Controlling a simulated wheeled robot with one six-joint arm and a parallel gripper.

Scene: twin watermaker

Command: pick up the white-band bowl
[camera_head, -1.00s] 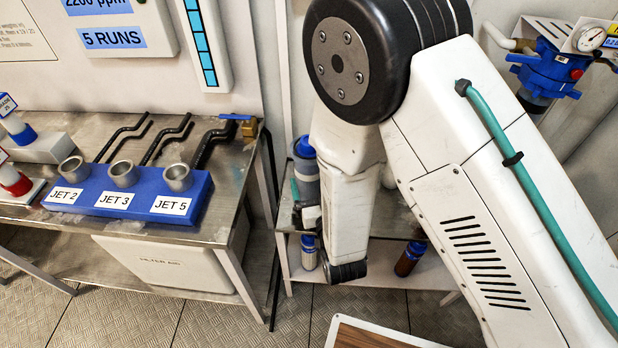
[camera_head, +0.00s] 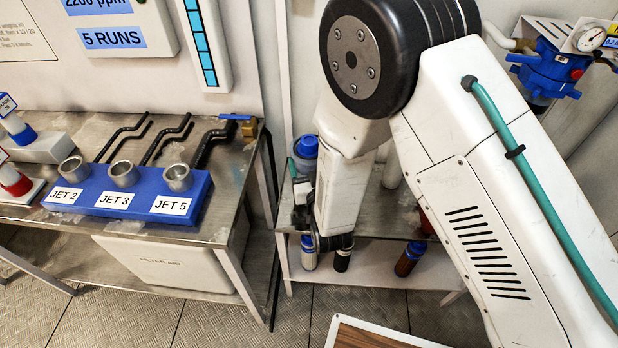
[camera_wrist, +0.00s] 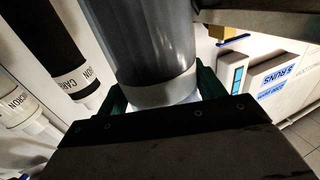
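The white-band bowl (camera_wrist: 155,50) is a large dark grey cylinder with a pale white band, seen close up in the wrist view. My gripper (camera_wrist: 162,92) has a dark green finger on each side of it, near the band. The fingers sit very close to its sides; whether they touch it cannot be told. In the head view my arm hides most of the gripper. A blue-capped grey cylinder (camera_head: 306,155) stands on the small bench just left of my forearm; I cannot tell whether it is this bowl.
Cartridges labelled carbon (camera_wrist: 75,85) and micron (camera_wrist: 22,115) are left of the bowl in the wrist view. Small bottles (camera_head: 408,260) stand on the bench's lower shelf. The blue jet block (camera_head: 130,192) sits on the left table. A blue unit with a gauge (camera_head: 550,68) hangs at upper right.

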